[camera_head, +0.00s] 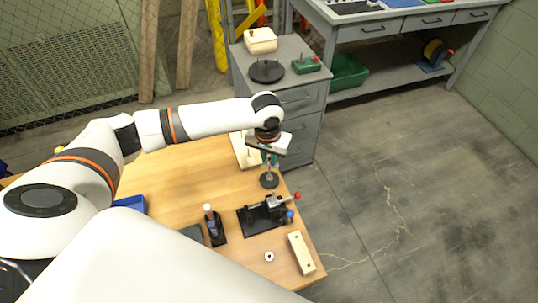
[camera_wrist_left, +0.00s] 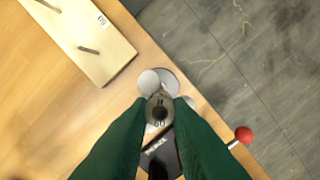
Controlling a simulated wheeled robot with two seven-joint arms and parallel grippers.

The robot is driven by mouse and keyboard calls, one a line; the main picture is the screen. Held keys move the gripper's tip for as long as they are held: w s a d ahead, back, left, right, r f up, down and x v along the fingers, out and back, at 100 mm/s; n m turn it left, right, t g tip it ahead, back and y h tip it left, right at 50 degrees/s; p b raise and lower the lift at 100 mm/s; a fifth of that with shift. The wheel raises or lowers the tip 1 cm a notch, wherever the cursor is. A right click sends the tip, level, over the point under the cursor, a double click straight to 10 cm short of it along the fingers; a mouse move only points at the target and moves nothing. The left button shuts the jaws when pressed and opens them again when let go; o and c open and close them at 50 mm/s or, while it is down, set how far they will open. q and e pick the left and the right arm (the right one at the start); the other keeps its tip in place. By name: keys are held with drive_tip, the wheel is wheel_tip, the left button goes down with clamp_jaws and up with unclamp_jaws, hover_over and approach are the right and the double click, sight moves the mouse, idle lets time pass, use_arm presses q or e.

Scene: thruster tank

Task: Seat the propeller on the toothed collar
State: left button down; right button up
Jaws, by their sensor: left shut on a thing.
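My left gripper (camera_head: 268,158) hangs over the far right part of the wooden table. In the left wrist view its green fingers (camera_wrist_left: 159,112) are shut on a small grey round part (camera_wrist_left: 159,108) with markings on its end. I cannot tell whether this part is the propeller. Grey discs (camera_wrist_left: 148,82) show just beyond it. A stand with a dark round base (camera_head: 269,181) is below the gripper. A black fixture (camera_head: 248,222) with a metal block and a red knob (camera_head: 298,195) stands nearer. I cannot make out the toothed collar. My right gripper is out of view.
A cream board with pegs (camera_wrist_left: 78,38) lies by the far edge. A wooden block (camera_head: 301,253), a small white disc (camera_head: 269,256), a black holder (camera_head: 216,229) and a blue bin (camera_head: 131,203) are on the table. A grey cabinet (camera_head: 301,112) stands behind.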

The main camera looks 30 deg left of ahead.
sight(269, 165)
use_arm(q)
drive_tip(key=shift+f+p, duration=0.15)
drive_tip(key=shift+p, duration=0.35)
drive_tip(key=shift+f, duration=0.4)
idle(0.5)
drive_tip(key=shift+f, duration=0.3)
drive_tip(key=shift+f, duration=0.15)
idle(0.3)
drive_tip(key=shift+f, duration=0.5)
drive_tip(key=shift+f, duration=0.1)
drive_tip(key=shift+f, duration=0.25)
drive_tip(key=shift+f, duration=0.45)
drive_tip(key=shift+f, duration=0.4)
idle(0.3)
